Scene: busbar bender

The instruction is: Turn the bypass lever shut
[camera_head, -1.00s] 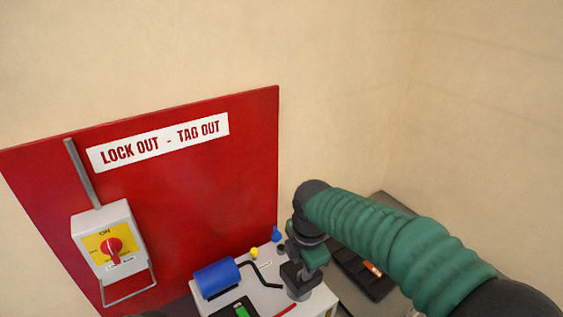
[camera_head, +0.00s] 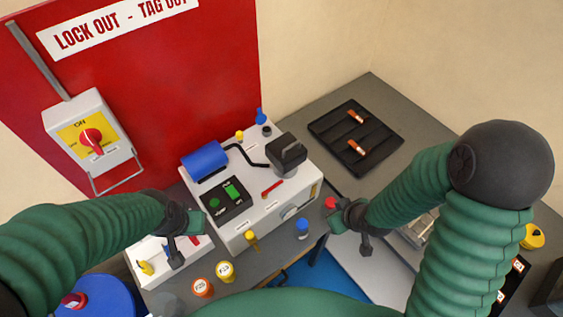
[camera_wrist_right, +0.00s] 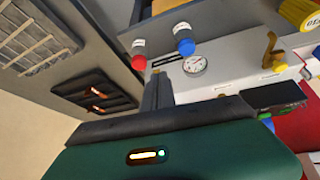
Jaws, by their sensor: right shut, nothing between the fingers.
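The grey-white machine (camera_head: 262,207) stands on the bench. A yellow lever (camera_head: 251,238) sticks out low on its front; it also shows in the right wrist view (camera_wrist_right: 270,48). A red lever (camera_head: 271,188) lies on its top. I cannot read which one is labelled bypass. My right gripper (camera_head: 366,246) is shut and empty, right of the machine's front and apart from both levers. Its shut fingers show in the right wrist view (camera_wrist_right: 158,90). My left gripper (camera_head: 176,258) hangs left of the machine front, apart from the levers; its jaw opening is unclear.
A black tray (camera_head: 356,137) lies on the bench behind right. A switch box (camera_head: 88,135) hangs on the red board.

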